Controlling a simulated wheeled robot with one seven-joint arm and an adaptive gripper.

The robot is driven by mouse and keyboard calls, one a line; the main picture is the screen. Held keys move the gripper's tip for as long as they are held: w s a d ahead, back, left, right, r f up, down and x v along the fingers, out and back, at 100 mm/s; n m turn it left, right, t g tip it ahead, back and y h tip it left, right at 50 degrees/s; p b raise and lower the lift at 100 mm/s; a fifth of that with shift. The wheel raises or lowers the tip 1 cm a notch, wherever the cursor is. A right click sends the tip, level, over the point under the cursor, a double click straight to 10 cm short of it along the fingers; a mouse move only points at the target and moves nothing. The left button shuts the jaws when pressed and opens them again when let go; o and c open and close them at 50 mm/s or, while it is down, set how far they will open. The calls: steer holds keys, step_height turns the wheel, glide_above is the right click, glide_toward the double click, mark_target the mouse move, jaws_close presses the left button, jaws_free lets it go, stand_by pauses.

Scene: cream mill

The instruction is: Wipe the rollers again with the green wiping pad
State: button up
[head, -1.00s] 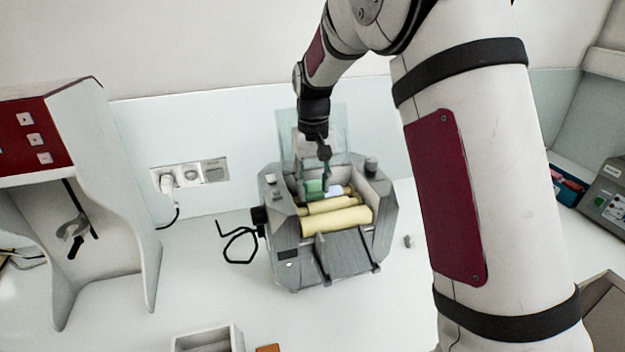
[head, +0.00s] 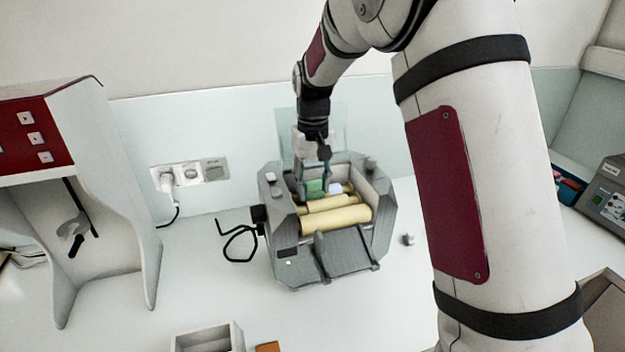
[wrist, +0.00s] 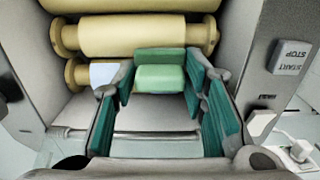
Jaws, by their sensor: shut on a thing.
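The cream mill (head: 286,262) is a grey machine on the white counter. Its cream-yellow rollers (head: 335,219) lie across its open top and also show in the wrist view (wrist: 130,36). My gripper (head: 313,186) reaches into the mill from above, at the back roller. In the wrist view my gripper (wrist: 160,82) has its teal-lined fingers on both sides of the green wiping pad (wrist: 160,77) and is shut on it. The pad is at the rearmost roller, which it partly hides; I cannot tell if it touches. The pad also shows in the head view (head: 314,188).
A pale bluish-white patch (wrist: 103,74) shows beside the pad at the back roller. A clear upright panel (head: 283,128) stands behind the mill. The mill's side walls (wrist: 262,50) close in on my gripper. A grey open box (head: 208,338) stands at the front.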

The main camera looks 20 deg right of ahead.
steer(key=shift+f, duration=0.1)
steer(key=shift+w+r, duration=0.1)
steer(key=shift+r, duration=4)
steer(key=shift+w, duration=0.1)
